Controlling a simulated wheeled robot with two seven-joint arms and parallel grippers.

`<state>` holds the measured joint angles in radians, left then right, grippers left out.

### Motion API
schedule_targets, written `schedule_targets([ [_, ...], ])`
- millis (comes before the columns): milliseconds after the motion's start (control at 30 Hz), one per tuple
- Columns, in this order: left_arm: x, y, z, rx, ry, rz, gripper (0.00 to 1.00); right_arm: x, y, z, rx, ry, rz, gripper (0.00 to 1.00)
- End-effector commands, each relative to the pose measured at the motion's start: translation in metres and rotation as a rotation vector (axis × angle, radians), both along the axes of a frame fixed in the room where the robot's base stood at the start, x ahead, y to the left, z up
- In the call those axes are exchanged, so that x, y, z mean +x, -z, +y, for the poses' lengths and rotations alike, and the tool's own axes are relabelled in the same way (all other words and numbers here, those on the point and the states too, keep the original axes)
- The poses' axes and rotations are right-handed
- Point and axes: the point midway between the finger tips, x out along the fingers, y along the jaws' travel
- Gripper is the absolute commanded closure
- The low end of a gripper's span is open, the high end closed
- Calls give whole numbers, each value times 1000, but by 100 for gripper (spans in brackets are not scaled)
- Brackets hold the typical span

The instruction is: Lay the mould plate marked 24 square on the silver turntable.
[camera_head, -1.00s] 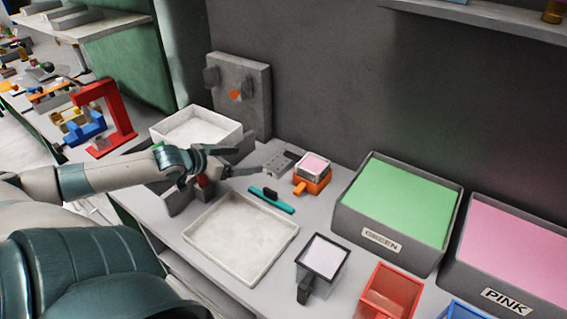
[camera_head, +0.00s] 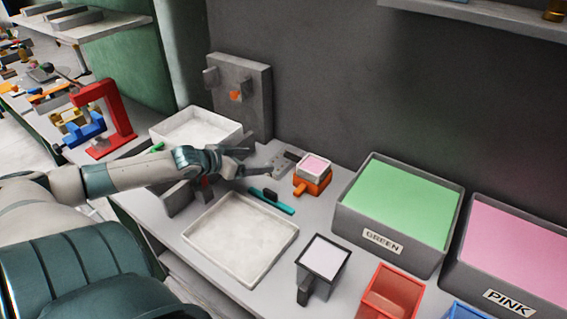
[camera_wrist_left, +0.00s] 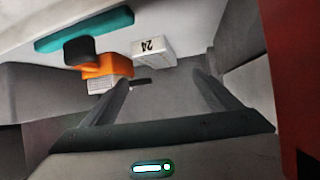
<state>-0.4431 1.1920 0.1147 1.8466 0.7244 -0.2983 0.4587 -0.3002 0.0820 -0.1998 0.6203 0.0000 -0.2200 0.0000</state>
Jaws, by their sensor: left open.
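The mould plate marked 24 (camera_wrist_left: 153,48) is a pale grey block in the left wrist view, lying beside an orange holder, its number upside down. In the head view a grey plate with small dots (camera_head: 277,160), likely the same one, lies on the bench left of the orange holder. My left gripper (camera_head: 250,162) is open and empty, its fingertips just left of this plate, apart from it as far as I can tell. In the left wrist view the open fingers (camera_wrist_left: 164,84) point toward the plate. I cannot clearly pick out the silver turntable. My right gripper is not in view.
An orange holder with a pink-topped box (camera_head: 313,175) and a teal-handled tool (camera_head: 271,200) are close by. A shallow white tray (camera_head: 213,272) lies in front, another (camera_head: 158,139) behind the arm. A grey upright fixture (camera_head: 255,85) stands at the back. Green bin (camera_head: 345,207) is right.

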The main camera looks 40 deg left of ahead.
Motion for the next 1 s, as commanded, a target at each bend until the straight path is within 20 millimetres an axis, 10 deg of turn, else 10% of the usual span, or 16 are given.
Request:
schedule_targets([
  [1000, 63, 34, -5, -1, 0, -1, 17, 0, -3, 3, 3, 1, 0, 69],
])
